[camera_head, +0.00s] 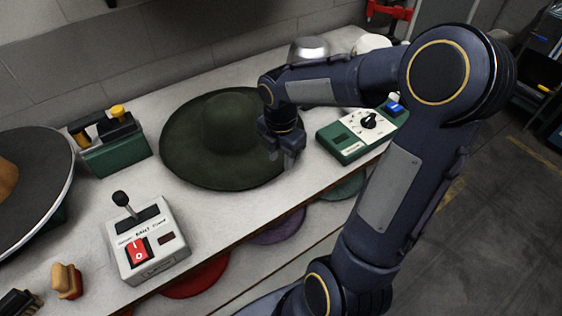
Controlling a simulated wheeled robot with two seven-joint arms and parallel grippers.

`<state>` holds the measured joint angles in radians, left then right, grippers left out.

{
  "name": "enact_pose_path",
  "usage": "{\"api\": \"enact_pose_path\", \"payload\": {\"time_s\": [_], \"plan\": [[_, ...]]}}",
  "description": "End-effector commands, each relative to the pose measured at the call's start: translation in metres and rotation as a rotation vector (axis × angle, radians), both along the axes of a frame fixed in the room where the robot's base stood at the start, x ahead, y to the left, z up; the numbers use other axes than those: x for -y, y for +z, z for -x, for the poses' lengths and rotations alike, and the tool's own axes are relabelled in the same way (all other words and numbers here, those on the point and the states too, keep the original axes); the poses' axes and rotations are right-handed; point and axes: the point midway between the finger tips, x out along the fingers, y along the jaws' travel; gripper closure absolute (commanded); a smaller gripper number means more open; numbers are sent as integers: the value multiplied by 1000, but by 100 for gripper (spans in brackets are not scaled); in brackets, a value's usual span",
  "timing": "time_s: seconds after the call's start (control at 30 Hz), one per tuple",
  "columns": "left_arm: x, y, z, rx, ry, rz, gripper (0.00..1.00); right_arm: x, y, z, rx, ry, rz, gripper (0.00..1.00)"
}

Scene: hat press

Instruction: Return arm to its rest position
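My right arm comes in from the lower right and bends over the workbench. My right gripper (290,160) points down at the right edge of the dark green hat (218,140). It hides a small part of the brim. I cannot tell whether its fingers touch the brim or hover above it. The finger gap is too small and dark to judge. The hat lies flat on the white bench (230,215), brim down and crown up. My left gripper is not in view.
A green box with a dial (356,134) stands right of the gripper. A white control box with lever and red switch (147,240) stands front left. A green box with yellow knob (112,146) and a large round disc (30,185) are at left. Wall behind; open floor right.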

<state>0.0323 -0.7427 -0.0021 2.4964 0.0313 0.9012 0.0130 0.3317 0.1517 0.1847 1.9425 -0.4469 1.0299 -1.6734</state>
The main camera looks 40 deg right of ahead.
Motion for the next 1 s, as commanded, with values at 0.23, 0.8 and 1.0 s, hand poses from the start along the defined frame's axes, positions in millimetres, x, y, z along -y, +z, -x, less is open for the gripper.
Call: {"api": "enact_pose_path", "payload": {"time_s": [0.23, 0.8, 1.0], "plan": [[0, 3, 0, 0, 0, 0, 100, 0, 39, 0, 3, -1, 1, 67], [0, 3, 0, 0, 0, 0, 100, -21, 66, 33, 88, -359, -65, 67], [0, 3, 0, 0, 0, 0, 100, -56, 78, 85, 166, -965, -266, 67]]}}
